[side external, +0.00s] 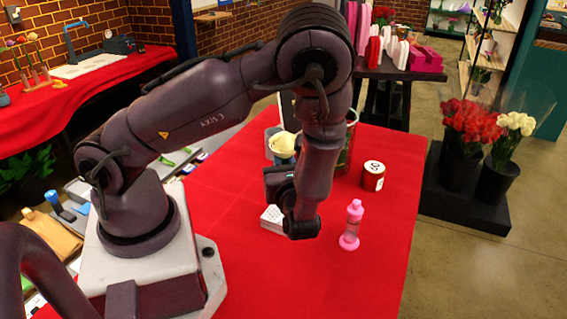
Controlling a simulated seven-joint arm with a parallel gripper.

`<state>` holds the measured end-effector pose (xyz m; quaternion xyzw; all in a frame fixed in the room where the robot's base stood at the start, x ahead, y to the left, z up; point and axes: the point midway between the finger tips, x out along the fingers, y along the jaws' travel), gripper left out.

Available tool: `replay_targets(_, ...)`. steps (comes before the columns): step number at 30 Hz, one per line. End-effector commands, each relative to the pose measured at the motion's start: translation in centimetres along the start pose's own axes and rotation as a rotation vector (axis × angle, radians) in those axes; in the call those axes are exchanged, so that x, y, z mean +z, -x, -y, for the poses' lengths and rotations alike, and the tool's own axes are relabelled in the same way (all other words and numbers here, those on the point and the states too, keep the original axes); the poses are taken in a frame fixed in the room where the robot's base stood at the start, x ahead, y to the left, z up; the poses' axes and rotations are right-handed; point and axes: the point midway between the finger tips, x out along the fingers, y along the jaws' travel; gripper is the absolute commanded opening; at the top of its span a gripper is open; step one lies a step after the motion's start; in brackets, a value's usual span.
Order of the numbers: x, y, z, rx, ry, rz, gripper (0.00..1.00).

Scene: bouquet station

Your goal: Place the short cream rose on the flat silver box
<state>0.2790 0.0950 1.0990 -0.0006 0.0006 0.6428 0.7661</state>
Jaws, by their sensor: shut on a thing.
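The short cream rose (283,145) shows as a pale round bloom just above my gripper (276,184). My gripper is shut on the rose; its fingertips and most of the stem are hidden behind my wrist. The flat silver box (271,219) lies on the red table, low and to the left of my wrist. It is partly covered by my wrist, and the rose is above it in the picture. I cannot tell whether the stem touches the box.
A glass vessel (350,135) stands behind my arm. The red table (330,285) is clear at the front. Flower buckets (460,160) stand off to the right.

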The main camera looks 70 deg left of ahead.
Motion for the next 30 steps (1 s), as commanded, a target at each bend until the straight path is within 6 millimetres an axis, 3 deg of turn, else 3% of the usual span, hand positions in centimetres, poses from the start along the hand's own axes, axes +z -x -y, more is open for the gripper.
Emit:
replay_targets(8,-0.3,0.0,0.0,0.0,-0.001,0.001,0.0)
replay_targets(9,-0.3,0.0,0.0,0.0,-0.001,0.0,0.2)
replay_targets(12,-0.3,0.0,0.0,-0.001,0.0,0.0,0.41)
replay_targets(23,0.1,0.1,0.1,-0.002,0.002,-0.001,0.41)
replay_targets(30,0.0,4.5,0.2,-0.008,0.003,-0.002,0.41)
